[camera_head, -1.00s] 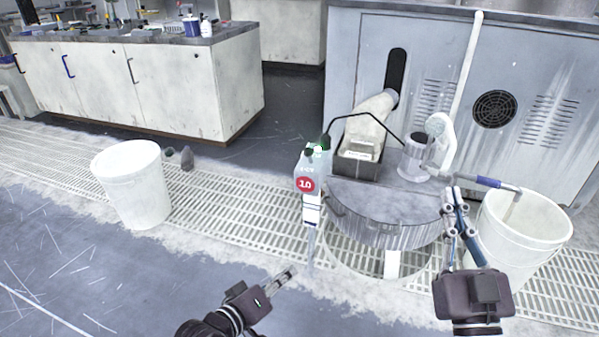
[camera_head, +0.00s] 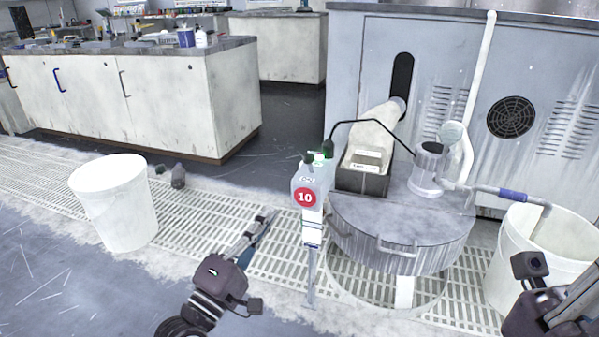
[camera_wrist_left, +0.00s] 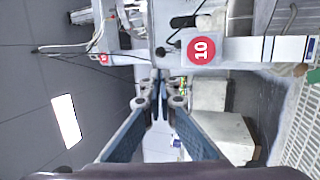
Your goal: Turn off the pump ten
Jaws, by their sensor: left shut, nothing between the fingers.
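The pump ten box (camera_head: 311,180) is a pale unit with a red round "10" label, upright on a thin post beside the round grey platen. A small green spot (camera_head: 319,156) shows near its top, by a black cable plug. In the left wrist view the box (camera_wrist_left: 230,50) appears sideways above the fingers. My left gripper (camera_head: 267,217) is shut and empty, to the left of the box and below its label, apart from it. My right gripper (camera_head: 550,300) is at the lower right edge, partly cut off, and its fingers are unclear.
The round platen (camera_head: 385,215) with a handle stands right of the box. A white bucket (camera_head: 115,205) stands at left, another (camera_head: 530,265) at right. A grey machine cabinet (camera_head: 450,60) is behind. A floor grating (camera_head: 220,215) runs across.

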